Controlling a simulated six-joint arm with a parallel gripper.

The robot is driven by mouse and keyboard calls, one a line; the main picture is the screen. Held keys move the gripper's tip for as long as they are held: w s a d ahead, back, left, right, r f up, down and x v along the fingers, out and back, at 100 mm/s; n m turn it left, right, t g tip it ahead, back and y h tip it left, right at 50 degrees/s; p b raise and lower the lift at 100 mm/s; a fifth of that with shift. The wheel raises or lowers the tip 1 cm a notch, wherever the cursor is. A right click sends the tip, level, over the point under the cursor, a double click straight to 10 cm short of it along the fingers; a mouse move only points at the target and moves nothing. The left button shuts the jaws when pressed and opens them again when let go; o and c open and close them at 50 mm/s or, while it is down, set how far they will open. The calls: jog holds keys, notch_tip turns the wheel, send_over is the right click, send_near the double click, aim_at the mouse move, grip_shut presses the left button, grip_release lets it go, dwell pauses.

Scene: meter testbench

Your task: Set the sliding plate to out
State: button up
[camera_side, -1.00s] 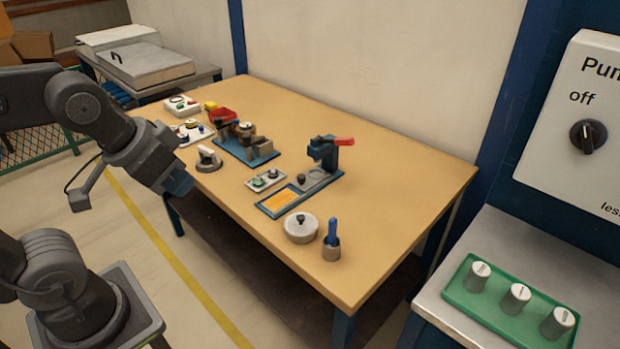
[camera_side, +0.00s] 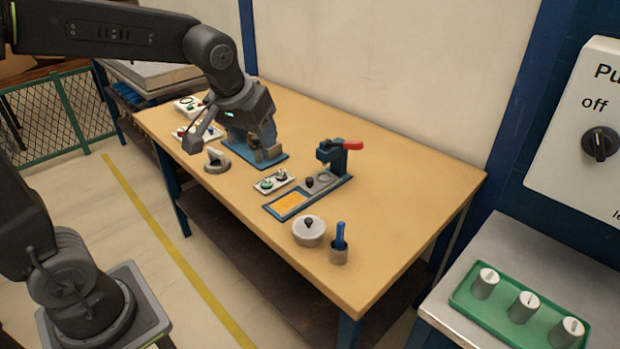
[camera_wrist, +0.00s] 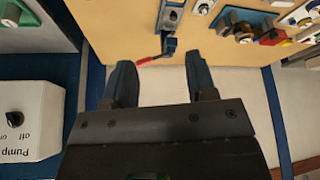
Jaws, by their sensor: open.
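A small press with a red lever (camera_side: 348,145) stands on a blue base on the wooden table. A grey plate with a ring mark (camera_side: 323,180) and a dark knob (camera_side: 309,183) lies under the press head; it looks like the sliding plate. An orange area (camera_side: 288,203) of the base shows bare at the front left of it. My gripper (camera_side: 256,138) is open and empty, over the blue fixture left of the press, apart from the plate. In the wrist view, the press (camera_wrist: 170,30) shows beyond my open fingers (camera_wrist: 160,62), partly cut off.
A grey dial (camera_side: 216,160) is farther left. A lidded round pot (camera_side: 308,231) and a cup with a blue handle (camera_side: 339,248) stand in front. The table right of the press is clear.

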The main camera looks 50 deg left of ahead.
jog(key=w+a+f+n, duration=0.3)
jog(key=w+f, duration=0.2)
jog(key=w, duration=0.6)
jog(key=n+g+y, duration=0.1)
jog(key=n+y, duration=0.1)
send_near(310, 179)
jog(key=x, duration=0.9)
jog(key=shift+a+f, duration=0.1)
jog(key=shift+a, duration=0.05)
grip_shut()
